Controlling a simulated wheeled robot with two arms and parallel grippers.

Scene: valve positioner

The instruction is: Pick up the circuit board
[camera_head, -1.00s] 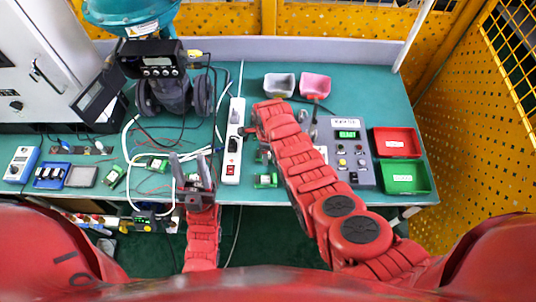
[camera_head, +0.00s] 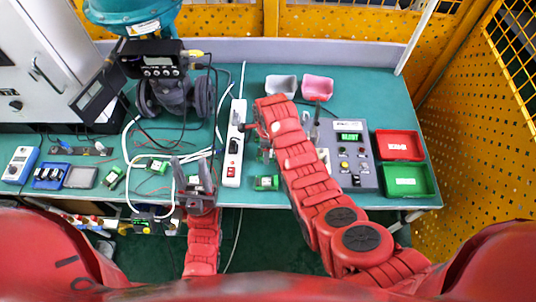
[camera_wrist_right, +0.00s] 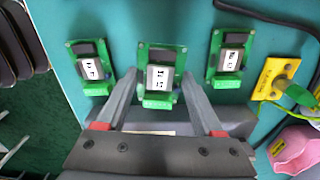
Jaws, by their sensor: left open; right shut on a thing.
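In the right wrist view, three green circuit boards with dark modules and white labels lie in a row: a left one (camera_wrist_right: 90,66), a middle one (camera_wrist_right: 161,75) and a right one (camera_wrist_right: 230,56). My right gripper (camera_wrist_right: 160,88) has its two grey fingers on either side of the middle board and is shut on it. In the head view my right arm hides this grip; one green board (camera_head: 267,183) shows just left of the arm. My left gripper (camera_head: 192,172) is open and empty near the table's front edge.
A white power strip (camera_head: 233,150) stands between the arms. A grey control box (camera_head: 350,150), red tray (camera_head: 399,145) and green tray (camera_head: 406,181) are at the right. Grey (camera_head: 280,84) and pink (camera_head: 317,88) bins stand behind. Cables surround the valve (camera_head: 172,95).

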